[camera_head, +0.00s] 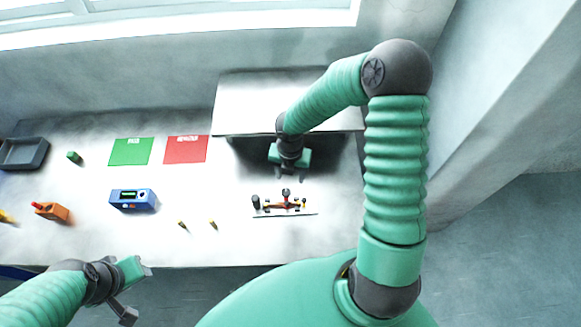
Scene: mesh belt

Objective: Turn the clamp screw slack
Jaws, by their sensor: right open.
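A small clamp fixture (284,205) sits on the white bench, right of its middle. It has a thin pale base plate, a reddish-brown bar and several dark knobs. I cannot tell which part is the clamp screw. My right gripper (290,160) is open and empty, behind the fixture and apart from it in the picture. My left gripper (136,291) is open and empty, in front of the bench's front edge, far left of the fixture.
A raised white shelf (270,100) stands behind my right gripper. A green mat (131,152) and a red mat (186,149) lie at the back. A blue device (132,199), an orange tool (51,211) and a dark tray (24,153) are left.

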